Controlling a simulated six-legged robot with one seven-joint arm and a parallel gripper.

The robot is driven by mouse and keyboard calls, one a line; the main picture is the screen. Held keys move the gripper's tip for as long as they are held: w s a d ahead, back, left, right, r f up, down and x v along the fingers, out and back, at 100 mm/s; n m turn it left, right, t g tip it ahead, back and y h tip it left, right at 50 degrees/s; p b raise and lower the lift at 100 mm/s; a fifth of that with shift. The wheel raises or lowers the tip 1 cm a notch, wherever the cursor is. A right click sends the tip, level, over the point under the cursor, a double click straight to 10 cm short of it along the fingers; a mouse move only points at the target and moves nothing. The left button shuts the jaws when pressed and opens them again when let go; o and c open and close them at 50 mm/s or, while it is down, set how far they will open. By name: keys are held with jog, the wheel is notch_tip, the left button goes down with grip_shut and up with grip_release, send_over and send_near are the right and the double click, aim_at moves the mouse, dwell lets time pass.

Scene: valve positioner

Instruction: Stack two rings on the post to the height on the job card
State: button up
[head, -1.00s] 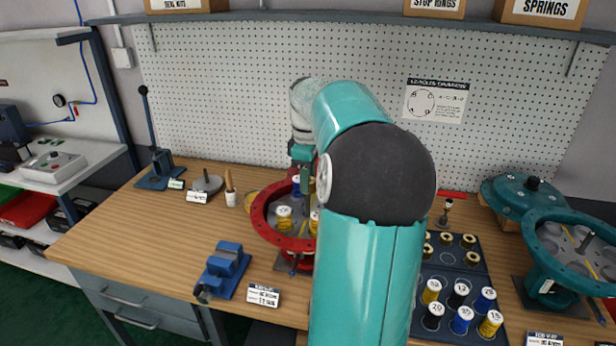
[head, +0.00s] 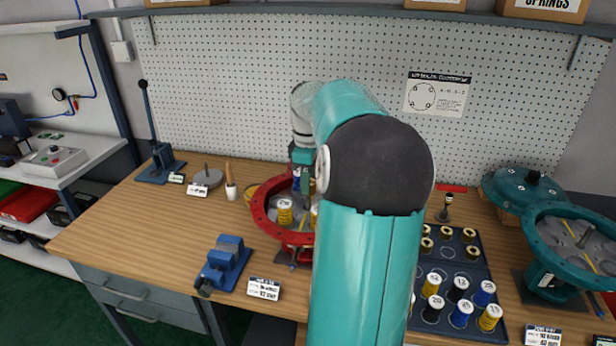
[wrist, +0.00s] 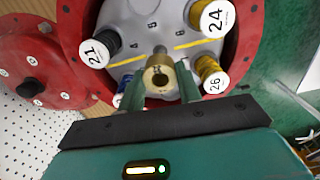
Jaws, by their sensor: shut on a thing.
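My gripper (wrist: 160,92) is shut on a brass ring (wrist: 158,78) in the wrist view, over the middle of the red round housing (wrist: 75,28). A short grey post end (wrist: 160,50) shows just beyond the ring; I cannot tell whether the ring is around the post or only beside it. In the head view my gripper (head: 305,187) reaches down into the red housing (head: 262,215), partly hidden by my arm. More brass rings (head: 445,234) stand in the dark tray (head: 478,268) on the right. A white card (head: 264,288) stands before the housing, its text too small to read.
A blue vise (head: 224,265) is at front left. A teal housing (head: 540,235) stands at right. The bench's left part is mostly clear.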

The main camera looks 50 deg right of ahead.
jog(key=shift+f, duration=0.3)
jog(key=shift+f, duration=0.3)
jog(key=shift+f, duration=0.5)
jog(key=o, duration=1.1)
jog(key=shift+o, duration=0.2)
notch_tip(320, 180, up, 14)
